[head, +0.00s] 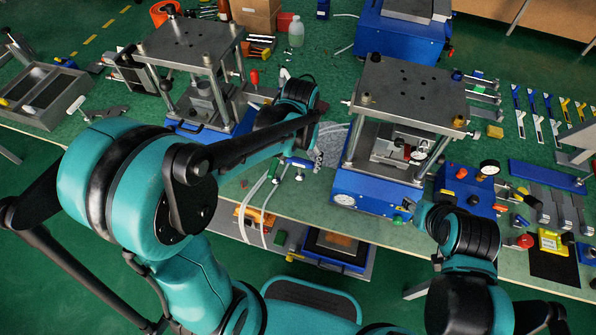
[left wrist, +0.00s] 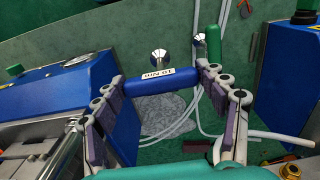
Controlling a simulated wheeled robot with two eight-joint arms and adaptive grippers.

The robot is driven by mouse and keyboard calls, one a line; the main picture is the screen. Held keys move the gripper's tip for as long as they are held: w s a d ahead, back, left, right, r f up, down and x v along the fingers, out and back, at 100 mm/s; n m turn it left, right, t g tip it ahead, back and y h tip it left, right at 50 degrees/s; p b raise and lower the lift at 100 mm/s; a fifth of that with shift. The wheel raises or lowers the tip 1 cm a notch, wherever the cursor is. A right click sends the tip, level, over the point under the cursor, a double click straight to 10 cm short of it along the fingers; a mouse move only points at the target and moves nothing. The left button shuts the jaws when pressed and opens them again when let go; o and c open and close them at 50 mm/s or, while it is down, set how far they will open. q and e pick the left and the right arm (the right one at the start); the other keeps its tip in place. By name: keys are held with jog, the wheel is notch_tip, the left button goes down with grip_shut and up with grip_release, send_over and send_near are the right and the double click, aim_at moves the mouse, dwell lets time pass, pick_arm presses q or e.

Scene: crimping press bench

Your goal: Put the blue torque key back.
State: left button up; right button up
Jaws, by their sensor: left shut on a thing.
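The blue torque key (left wrist: 160,83) lies crosswise between the fingers of my left gripper (left wrist: 165,95) in the left wrist view. In the head view the left gripper (head: 306,160) is between two presses at the bench's front, and the key (head: 297,162) shows only in part. A green-handled tool (left wrist: 214,45) stands beyond it in the left wrist view. My right gripper (head: 422,212) is small and partly hidden beside the middle press.
The middle press (head: 405,90) and left press (head: 190,45) flank the left gripper. White hoses (left wrist: 195,110) run beneath it past a grey patch (left wrist: 165,115). A blue control box (head: 465,185) with a gauge stands at the right. Open green bench surface (head: 320,65) lies behind.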

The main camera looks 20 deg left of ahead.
aim_at(300, 177)
pick_arm(q)
jog(key=f, duration=0.1)
jog(key=f+b, duration=0.1)
jog(key=f, duration=0.1)
jog(key=shift+s+d+f, duration=0.15)
jog(key=shift+s+f, duration=0.05)
jog(key=shift+w+f, duration=0.1)
jog(key=shift+f, duration=0.6)
notch_tip(300, 177, down, 3)
jog(key=shift+b, duration=0.9)
jog(key=shift+f, duration=0.1)
jog(key=o, duration=1.2)
